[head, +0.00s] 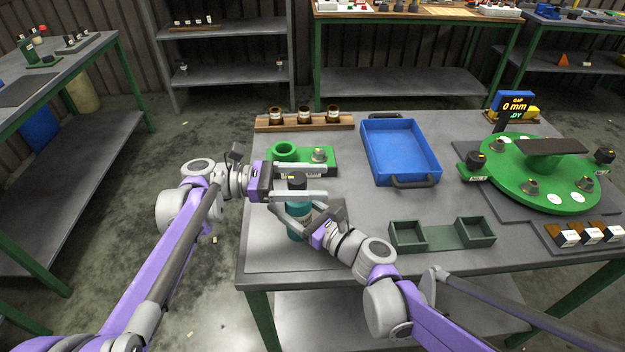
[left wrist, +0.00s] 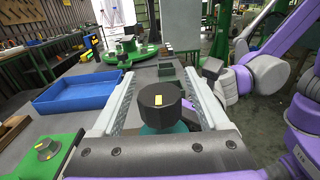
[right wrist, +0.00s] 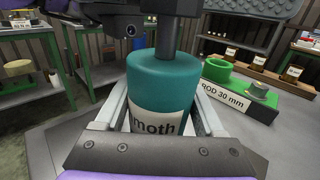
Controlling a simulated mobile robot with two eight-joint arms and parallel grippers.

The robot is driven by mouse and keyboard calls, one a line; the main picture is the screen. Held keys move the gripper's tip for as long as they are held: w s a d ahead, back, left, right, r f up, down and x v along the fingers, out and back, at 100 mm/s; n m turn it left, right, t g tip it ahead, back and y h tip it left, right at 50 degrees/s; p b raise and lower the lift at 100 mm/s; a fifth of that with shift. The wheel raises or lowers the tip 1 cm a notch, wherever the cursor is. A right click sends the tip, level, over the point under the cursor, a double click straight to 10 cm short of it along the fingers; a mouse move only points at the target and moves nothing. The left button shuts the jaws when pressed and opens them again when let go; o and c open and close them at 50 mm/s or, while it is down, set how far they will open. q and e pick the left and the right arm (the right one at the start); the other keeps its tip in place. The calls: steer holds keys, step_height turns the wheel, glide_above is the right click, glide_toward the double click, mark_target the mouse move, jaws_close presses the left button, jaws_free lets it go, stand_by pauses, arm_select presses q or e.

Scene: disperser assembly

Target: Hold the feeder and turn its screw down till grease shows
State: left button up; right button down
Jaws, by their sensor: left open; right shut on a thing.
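The feeder is an upright teal cylinder (right wrist: 163,85) with a white label reading "moth" in the right wrist view. Its dark screw knob (left wrist: 160,100) carries a yellow mark and sits above the body on a dark stem. My right gripper (head: 296,212) is shut on the feeder body, one finger on each side. My left gripper (left wrist: 158,78) is open, its fingers on both sides of the knob with gaps showing. In the head view the feeder body (head: 294,230) is partly hidden by my grippers. The feeder's underside is hidden.
A green fixture (head: 318,167) with a ring and a knob stands just behind. A wooden rack (head: 262,124) of jars is at the back edge. A blue tray (head: 400,150), dark green bins (head: 440,237) and a round green turntable (head: 530,190) lie to the right.

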arm_select(q)
steer(key=shift+a, duration=0.1)
steer(key=a, duration=1.1)
steer(key=shift+w+a, duration=0.4)
steer(key=shift+w, duration=0.05)
arm_select(e)
jaws_free()
steer(key=v, duration=1.2)
steer(key=shift+s, duration=0.1)
